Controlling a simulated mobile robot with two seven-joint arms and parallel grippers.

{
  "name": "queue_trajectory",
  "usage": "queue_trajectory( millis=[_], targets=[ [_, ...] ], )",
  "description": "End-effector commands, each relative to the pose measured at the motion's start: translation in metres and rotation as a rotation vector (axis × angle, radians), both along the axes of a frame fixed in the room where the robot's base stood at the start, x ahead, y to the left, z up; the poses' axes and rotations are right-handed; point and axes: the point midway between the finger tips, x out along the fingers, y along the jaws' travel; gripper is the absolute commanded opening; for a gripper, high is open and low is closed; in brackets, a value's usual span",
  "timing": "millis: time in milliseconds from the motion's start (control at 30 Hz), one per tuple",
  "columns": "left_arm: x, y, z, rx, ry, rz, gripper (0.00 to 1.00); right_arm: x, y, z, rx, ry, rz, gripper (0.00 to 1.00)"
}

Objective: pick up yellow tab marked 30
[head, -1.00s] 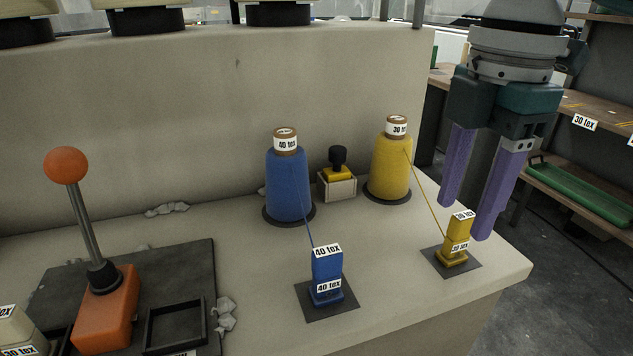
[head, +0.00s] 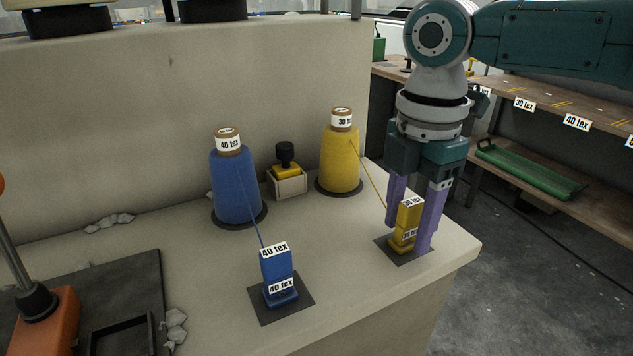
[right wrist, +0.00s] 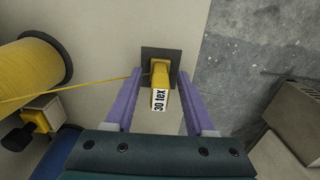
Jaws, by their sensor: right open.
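The yellow tab marked 30 tex (head: 409,212) stands upright on a dark square pad (head: 391,254) near the table's right edge. A yellow thread runs from it to the yellow spool (head: 341,160). My right gripper (head: 408,235) is open, pointing down, with its purple fingers on either side of the tab. My left gripper is not in view.
A blue tab marked 40 tex (head: 277,270) stands to the left, threaded to a blue spool (head: 235,187). An orange lever base (head: 42,322) is at far left. Shelves (head: 560,120) stand behind right.

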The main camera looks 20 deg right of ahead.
Motion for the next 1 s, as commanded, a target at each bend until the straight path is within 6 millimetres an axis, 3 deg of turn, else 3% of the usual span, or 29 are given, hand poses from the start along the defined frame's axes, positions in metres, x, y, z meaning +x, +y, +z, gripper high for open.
queue_trajectory(
  millis=[200, 667, 1000],
  targets=[
    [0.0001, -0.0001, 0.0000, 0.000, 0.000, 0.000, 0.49, 0.0000, 0.0001, -0.0003, 0.000, 0.000, 0.000, 0.53],
    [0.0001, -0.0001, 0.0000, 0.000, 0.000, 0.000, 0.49, 0.0000, 0.0000, 0.0000, 0.000, 0.000, 0.000, 0.01],
    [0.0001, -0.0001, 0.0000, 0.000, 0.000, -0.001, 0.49, 0.0000, 0.0000, 0.0001, 0.000, 0.000, 0.000, 0.00]
  ],
)
